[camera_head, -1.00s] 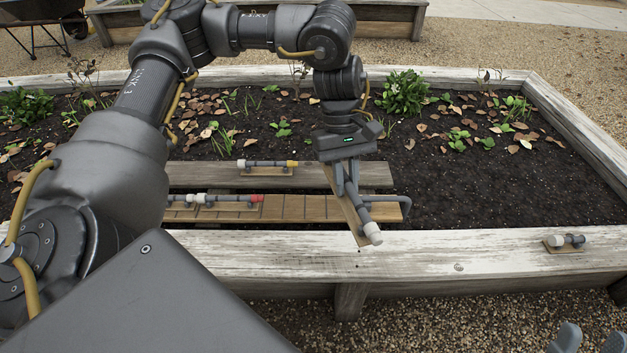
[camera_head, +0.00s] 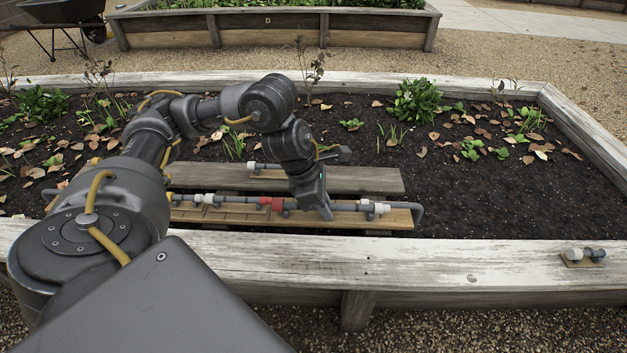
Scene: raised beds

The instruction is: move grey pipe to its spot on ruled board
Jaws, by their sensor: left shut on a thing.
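The ruled board (camera_head: 395,219) is the nearer of two planks on the soil, with dark lines across it. A row of pipe pieces lies along it, with white and red fittings. The grey pipe (camera_head: 346,206) with a white fitting at its right end lies in line with that row, at the board's right part. My left gripper (camera_head: 327,214) points down and is shut on the grey pipe. Its fingers hide part of the pipe, so I cannot tell if it rests fully on the board. My right gripper is out of view.
A bent grey pipe end (camera_head: 418,213) stands at the board's right end. A plain plank (camera_head: 370,180) lies behind, with another pipe piece (camera_head: 264,167) on it. A short capped pipe on a wooden base (camera_head: 584,255) sits on the bed's front rim. Bare soil lies to the right.

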